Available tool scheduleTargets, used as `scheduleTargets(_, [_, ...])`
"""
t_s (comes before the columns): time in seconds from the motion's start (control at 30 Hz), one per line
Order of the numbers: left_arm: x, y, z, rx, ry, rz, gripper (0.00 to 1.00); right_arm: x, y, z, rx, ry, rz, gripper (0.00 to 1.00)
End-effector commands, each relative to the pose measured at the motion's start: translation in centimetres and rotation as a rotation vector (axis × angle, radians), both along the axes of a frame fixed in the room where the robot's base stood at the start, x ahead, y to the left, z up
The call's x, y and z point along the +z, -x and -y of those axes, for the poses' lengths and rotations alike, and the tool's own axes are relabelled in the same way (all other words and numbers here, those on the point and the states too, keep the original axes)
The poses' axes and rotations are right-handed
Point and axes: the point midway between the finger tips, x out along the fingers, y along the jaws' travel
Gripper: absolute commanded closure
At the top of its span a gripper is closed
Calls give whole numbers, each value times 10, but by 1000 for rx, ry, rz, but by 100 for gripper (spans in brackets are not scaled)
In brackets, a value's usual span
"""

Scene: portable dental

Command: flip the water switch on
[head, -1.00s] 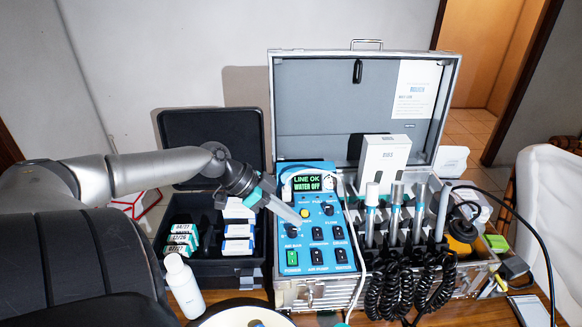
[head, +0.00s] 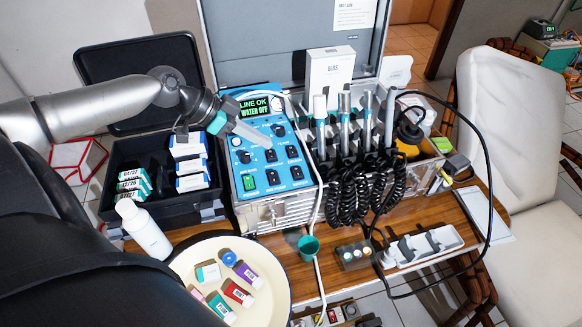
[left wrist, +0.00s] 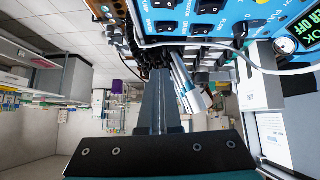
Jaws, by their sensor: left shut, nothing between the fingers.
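The blue control panel (head: 233,160) sits in the open metal case, its display (head: 254,107) reading LINE OK and WATER OFF. The black water switch (head: 296,172) is at the right end of the bottom row; its small label is hard to read. The green power switch (head: 248,181) is at the left end. My left gripper (head: 270,142) is shut and empty, reaching over the panel's upper middle, up and left of the water switch. In the left wrist view, my shut fingers (left wrist: 159,80) point toward the case, with the panel (left wrist: 190,17) at the top. My right gripper is out of view.
Corded handpieces (head: 343,125) stand right of the panel, with coiled black cords below. A white cable runs down the panel's right side. A black box (head: 125,205), white bottle (head: 142,228) and cream plate (head: 275,288) lie to the left and in front.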

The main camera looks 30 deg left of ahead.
Motion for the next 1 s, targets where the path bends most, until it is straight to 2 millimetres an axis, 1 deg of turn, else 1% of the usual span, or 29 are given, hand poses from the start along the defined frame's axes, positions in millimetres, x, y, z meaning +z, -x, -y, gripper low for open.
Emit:
scheduleTargets(0.23, [-14, -11, 10, -1, 1, 5, 100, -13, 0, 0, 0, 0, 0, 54])
scheduleTargets(0.47, [-29, -22, 20, 0, 3, 5, 100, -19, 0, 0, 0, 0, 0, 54])
scheduleTargets(0.67, [-45, -33, 32, 0, 3, 4, 100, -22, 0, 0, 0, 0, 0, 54])
scheduleTargets(0.87, [-65, -48, 48, 0, 4, 3, 100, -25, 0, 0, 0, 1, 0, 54])
scheduleTargets(1.0, [-89, -47, 48, 1, 1, -1, 100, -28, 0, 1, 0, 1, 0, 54])
